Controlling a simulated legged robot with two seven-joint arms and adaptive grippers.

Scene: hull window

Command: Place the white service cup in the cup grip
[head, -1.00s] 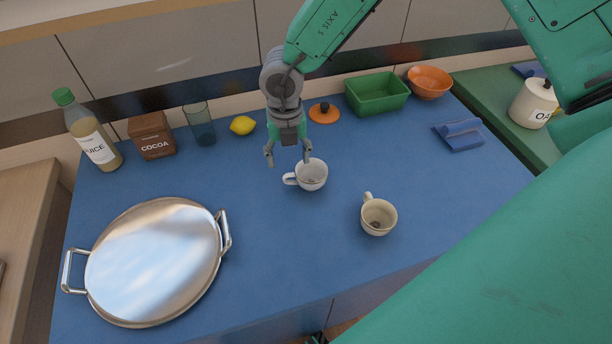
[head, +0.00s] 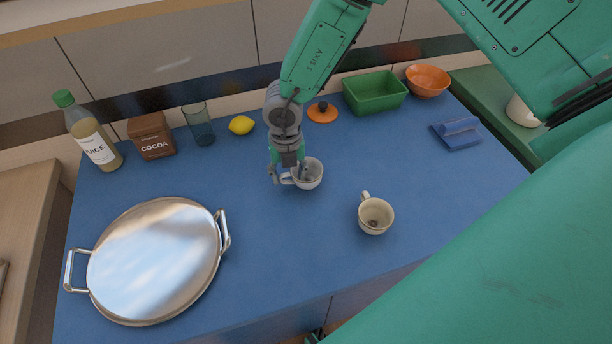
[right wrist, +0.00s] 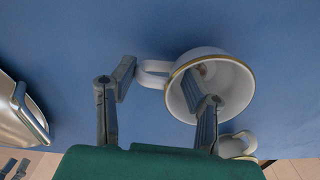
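The white service cup (head: 314,174) stands upright on the blue counter, its handle toward the left. My right gripper (head: 288,178) is low over the cup's handle side with its fingers apart. In the right wrist view, the white cup (right wrist: 236,84) shows a gold rim. One finger of the right gripper (right wrist: 162,80) is left of the handle (right wrist: 152,72); the other reaches over the cup's opening, apparently inside it. A blue angled piece (head: 457,133) at the right of the counter may be the cup grip; I cannot be sure. My left gripper is not in view.
A cream cup (head: 375,215) stands right of the white cup. A round steel tray (head: 155,260) fills the left front. Juice bottle (head: 92,135), cocoa box (head: 151,136), glass (head: 200,124), lemon (head: 241,125), orange lid (head: 322,112), green bin (head: 375,94) and orange bowl (head: 428,81) line the back.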

